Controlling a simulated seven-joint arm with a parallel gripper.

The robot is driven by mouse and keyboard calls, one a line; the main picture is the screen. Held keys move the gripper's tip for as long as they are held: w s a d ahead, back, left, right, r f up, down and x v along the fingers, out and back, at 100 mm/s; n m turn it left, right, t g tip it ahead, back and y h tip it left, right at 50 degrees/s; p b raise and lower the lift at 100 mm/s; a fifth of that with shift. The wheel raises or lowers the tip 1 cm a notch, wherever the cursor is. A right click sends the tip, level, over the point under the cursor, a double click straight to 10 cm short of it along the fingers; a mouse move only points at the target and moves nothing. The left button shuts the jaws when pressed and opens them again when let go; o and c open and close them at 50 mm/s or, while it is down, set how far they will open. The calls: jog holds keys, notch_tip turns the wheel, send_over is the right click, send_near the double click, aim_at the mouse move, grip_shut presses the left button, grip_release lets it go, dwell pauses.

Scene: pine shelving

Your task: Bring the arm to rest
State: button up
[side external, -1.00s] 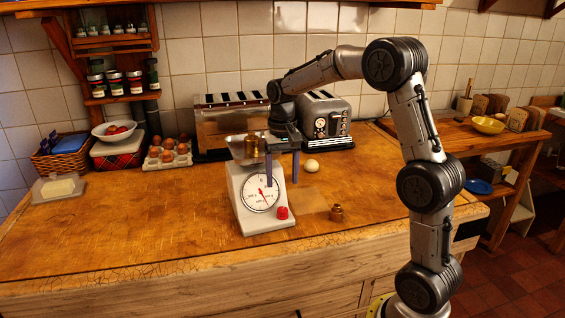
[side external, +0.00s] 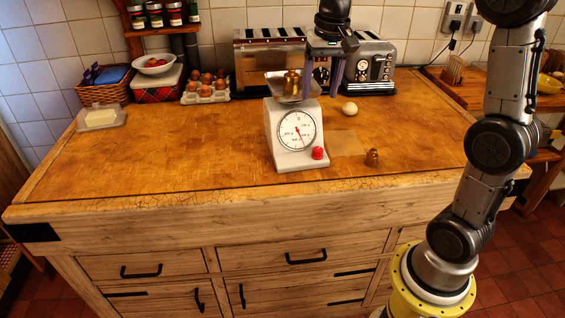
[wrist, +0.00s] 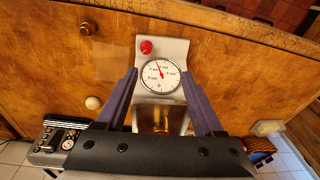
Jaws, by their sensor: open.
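My gripper (side external: 322,90) hangs fingers-down behind and just right of the kitchen scale's pan in the side view. In the wrist view its two purple fingers (wrist: 160,74) are spread apart with nothing held between them. The white kitchen scale (side external: 284,157) stands upright on the wooden worktop, with a dial and a red knob. A brass weight (side external: 291,84) stands in its metal pan (side external: 275,88); it also shows in the wrist view (wrist: 161,122), below and between the fingers. The dial needle is off vertical.
A smaller brass weight (side external: 372,157) stands right of the scale. An egg (side external: 350,108) lies behind it. Two toasters (side external: 262,70) (side external: 378,65), an egg tray (side external: 205,93), a basket (side external: 103,90) and a butter dish (side external: 101,119) line the back. The front left worktop is clear.

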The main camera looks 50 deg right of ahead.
jog(key=s+a+r+n+t, duration=0.1)
jog(key=s+a+r+n, duration=0.15)
jog(key=s+a, duration=0.3)
jog(key=s+a+f+n+t, duration=0.1)
jog(key=s+a+f+n, duration=0.1)
jog(key=s, duration=0.5)
jog(key=s+a+f+n+t, duration=0.2)
jog(key=s+a+f+n, duration=0.1)
jog(key=s+f, duration=0.2)
jog(key=s, duration=0.2)
jog(key=shift+s, duration=0.3)
